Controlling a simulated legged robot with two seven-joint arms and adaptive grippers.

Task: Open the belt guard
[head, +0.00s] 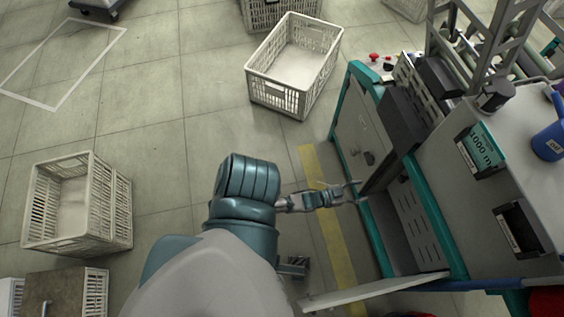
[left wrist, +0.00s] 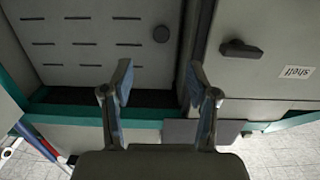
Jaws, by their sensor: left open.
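The slotted grey panel, which looks like the belt guard (head: 413,222), is on the front of the teal-framed machine in the head view. In the left wrist view the slotted panel (left wrist: 85,65) fills the upper left, with a round dark knob (left wrist: 161,34) near its right edge. A dark gap shows along its right side and bottom. My left gripper (head: 358,191) is open and empty in front of the machine. In the left wrist view its fingers (left wrist: 158,85) stand apart below the knob, and I see no contact. My right gripper is not in view.
A grey door with a dark latch (left wrist: 240,48) and a label adjoins the slotted panel. A pale panel (head: 375,291) juts out from the machine's near end. White crates (head: 265,82) stand on the floor. A yellow floor stripe (head: 335,240) runs beside the machine.

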